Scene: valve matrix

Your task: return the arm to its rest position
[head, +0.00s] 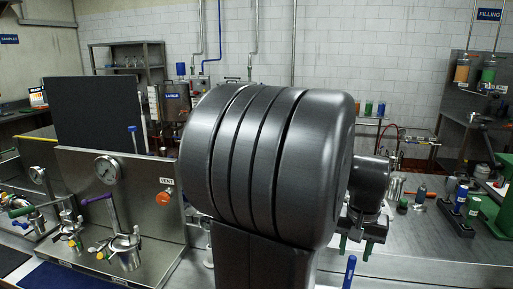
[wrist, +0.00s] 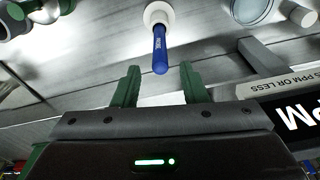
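My arm (head: 270,165) fills the middle of the head view as a large dark ribbed housing. My gripper (head: 355,247) shows at its right, pointing down over the steel bench, with green fingertips. In the wrist view my gripper (wrist: 160,72) is open, its two green fingers apart. A blue handle (wrist: 159,45) on a white round base lies ahead of it, its end in line with the gap between the fingertips. The fingers do not touch it in the picture; the depth is unclear. A blue handle (head: 349,272) also shows below the gripper in the head view.
On the left stands a steel panel (head: 140,195) with a gauge (head: 107,169) and a purple-handled valve (head: 122,240). To the right are dark blocks with blue-capped vials (head: 460,199) and a green stand (head: 495,220). Bare bench (head: 420,240) lies right of the gripper.

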